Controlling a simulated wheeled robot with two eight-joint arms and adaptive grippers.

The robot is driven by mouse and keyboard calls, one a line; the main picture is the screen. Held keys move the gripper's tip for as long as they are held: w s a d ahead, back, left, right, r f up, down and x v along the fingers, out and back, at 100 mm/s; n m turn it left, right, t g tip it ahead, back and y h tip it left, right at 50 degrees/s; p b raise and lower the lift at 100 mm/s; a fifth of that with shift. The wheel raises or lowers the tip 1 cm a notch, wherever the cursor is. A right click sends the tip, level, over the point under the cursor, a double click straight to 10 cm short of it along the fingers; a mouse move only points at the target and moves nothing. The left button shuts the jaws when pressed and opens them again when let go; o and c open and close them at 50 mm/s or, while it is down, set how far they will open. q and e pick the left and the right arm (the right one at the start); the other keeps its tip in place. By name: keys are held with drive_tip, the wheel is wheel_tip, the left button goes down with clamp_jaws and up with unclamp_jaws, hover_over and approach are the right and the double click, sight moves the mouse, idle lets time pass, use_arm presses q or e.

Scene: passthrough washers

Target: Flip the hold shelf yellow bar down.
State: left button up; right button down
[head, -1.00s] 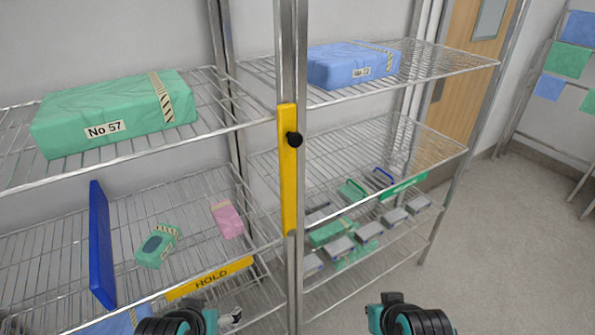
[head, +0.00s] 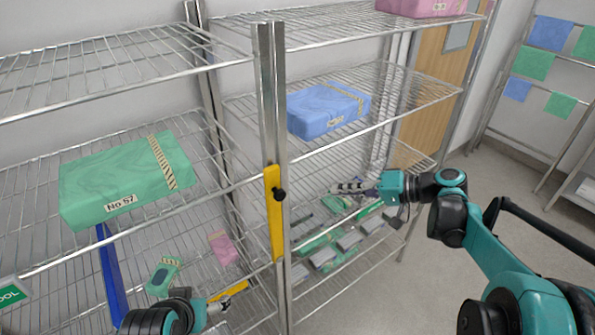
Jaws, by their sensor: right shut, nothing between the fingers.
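The yellow bar (head: 274,215) stands upright against the metal post between the two shelf units. A black knob (head: 280,194) sits on it near its upper part. The yellow hold label (head: 236,289) on the lower left shelf edge is mostly hidden by my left arm and gripper. My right gripper (head: 340,187) is shut and empty, pointing left, to the right of the bar and apart from it. My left gripper (head: 222,306) is low at the left, below and left of the bar; its fingers are not clear.
A green pack marked No 57 (head: 125,180) and a blue pack (head: 328,108) lie on the shelves. A blue divider (head: 111,275), a small green pack (head: 163,276) and a pink pack (head: 222,247) are on the lower left shelf. Open floor (head: 400,285) lies at right.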

drive_tip(key=shift+w+d+r+y+p, duration=0.15)
drive_tip(key=shift+w+d+r+y, duration=0.15)
drive_tip(key=shift+r, duration=0.25)
drive_tip(key=shift+w+d+r+y+p, duration=0.2)
drive_tip(key=shift+d+r+y, duration=0.1)
drive_tip(key=shift+r, duration=0.25)
drive_tip(key=shift+a, duration=0.1)
approach(278, 188)
drive_tip(key=w+r, duration=0.1)
drive_tip(key=w, duration=0.1)
drive_tip(key=a, duration=0.1)
drive_tip(key=a+f, duration=0.1)
drive_tip(key=s+a+p, duration=0.1)
drive_tip(key=shift+s+a+f, duration=0.1)
drive_tip(key=shift+a+f, duration=0.15)
drive_tip(key=shift+a, duration=0.1)
